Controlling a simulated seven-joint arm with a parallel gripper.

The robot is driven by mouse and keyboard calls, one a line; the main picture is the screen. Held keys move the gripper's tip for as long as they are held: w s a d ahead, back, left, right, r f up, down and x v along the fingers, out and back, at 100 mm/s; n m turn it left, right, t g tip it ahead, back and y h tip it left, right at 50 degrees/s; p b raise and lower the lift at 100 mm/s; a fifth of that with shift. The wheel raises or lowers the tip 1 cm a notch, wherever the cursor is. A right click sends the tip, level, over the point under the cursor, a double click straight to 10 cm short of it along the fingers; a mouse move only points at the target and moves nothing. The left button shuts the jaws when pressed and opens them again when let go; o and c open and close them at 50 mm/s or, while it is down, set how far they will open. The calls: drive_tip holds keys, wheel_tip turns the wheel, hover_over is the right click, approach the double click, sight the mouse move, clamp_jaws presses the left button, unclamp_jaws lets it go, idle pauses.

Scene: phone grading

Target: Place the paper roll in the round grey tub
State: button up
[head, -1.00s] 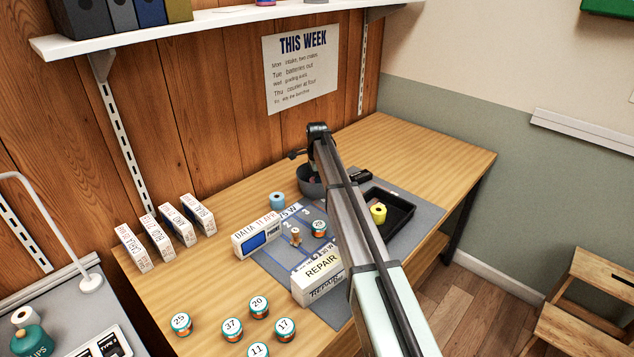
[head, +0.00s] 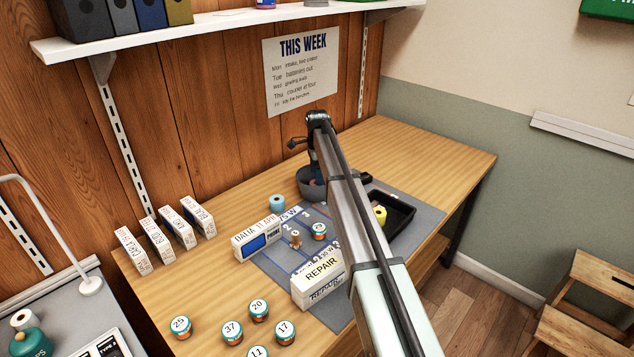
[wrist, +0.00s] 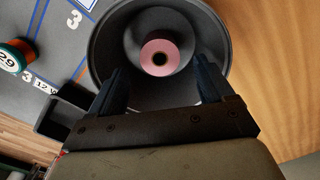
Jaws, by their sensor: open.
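The round grey tub (head: 311,190) stands on the desk behind the grey mat, partly hidden by my arm. In the wrist view the tub (wrist: 103,40) is seen from above, with a pink paper roll (wrist: 160,57) inside it, its hole facing up. In the head view my arm hides the fingers.
A blue roll (head: 277,202) stands left of the tub. A yellow roll (head: 380,214) sits in a black tray (head: 402,213) at right. Boxes labelled REPAIR (head: 319,284) and DALIA (head: 257,241) stand near the mat. Numbered round tins (head: 232,332) are at front left. The desk's right end is clear.

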wheel_tip(320, 180, up, 7)
idle(0.3)
